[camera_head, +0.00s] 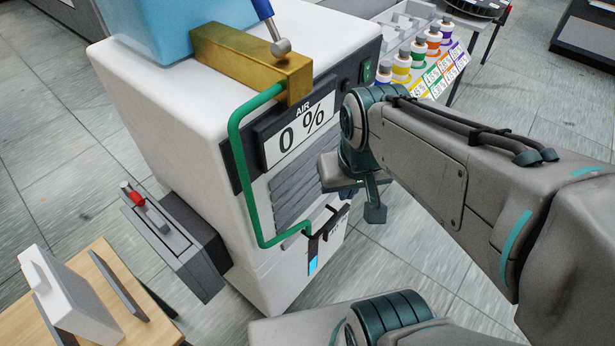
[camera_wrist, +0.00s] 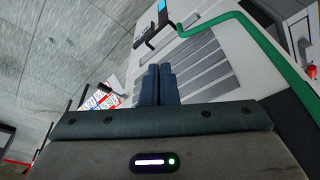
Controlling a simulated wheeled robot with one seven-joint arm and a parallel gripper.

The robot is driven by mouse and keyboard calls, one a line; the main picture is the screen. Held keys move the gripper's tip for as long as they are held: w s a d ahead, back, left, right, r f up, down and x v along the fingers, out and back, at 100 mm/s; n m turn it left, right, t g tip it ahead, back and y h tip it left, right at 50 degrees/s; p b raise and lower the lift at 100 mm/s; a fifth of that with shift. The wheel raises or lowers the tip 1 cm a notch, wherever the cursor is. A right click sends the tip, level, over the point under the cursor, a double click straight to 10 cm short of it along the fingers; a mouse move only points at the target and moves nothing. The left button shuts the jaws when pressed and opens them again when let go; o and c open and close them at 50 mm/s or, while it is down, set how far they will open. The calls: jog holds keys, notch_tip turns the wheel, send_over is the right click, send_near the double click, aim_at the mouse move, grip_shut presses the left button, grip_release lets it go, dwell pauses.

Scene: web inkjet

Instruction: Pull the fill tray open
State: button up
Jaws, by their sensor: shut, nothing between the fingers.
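The white machine (camera_head: 200,120) has an AIR display (camera_head: 299,133) reading 0 %. I cannot tell for sure which part is the fill tray. A small black handle-like fitting (camera_head: 325,220) with a cyan marking (camera_head: 313,254) sits low on the front face, where the green pipe (camera_head: 236,165) ends. The fitting shows at the top of the wrist view (camera_wrist: 148,35). My gripper (camera_wrist: 158,70) is shut and empty. Its fingers point toward the machine's grey slatted panel (camera_wrist: 200,65), apart from the fitting. In the head view my wrist partly hides the machine's front.
A dark box with a red knob (camera_head: 187,240) is on the machine's left side. A wooden table (camera_head: 115,275) stands at lower left. Several coloured bottles (camera_head: 418,50) stand behind my arm at upper right. A brass block (camera_head: 250,62) lies on top.

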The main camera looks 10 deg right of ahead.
jog(key=o, duration=0.5)
jog(key=shift+f, duration=0.1)
jog(key=shift+o, duration=0.5)
jog(key=shift+d+f+m, duration=0.1)
jog(key=shift+f+m, duration=0.25)
jog(key=shift+m, duration=0.05)
jog(key=n+t+y+b, duration=0.5)
jog(key=n+y+b, duration=0.75)
jog(key=n, duration=1.75)
send_near(326, 225)
jog(key=shift+y, duration=0.75)
jog(key=x, duration=0.3)
jog(key=f+x, duration=0.1)
jog(key=x, duration=0.2)
jog(key=p+x, duration=0.1)
jog(key=x, duration=0.3)
jog(key=shift+w+d+f, duration=0.15)
jog(key=shift+d+f, duration=0.05)
jog(key=shift+f, duration=0.2)
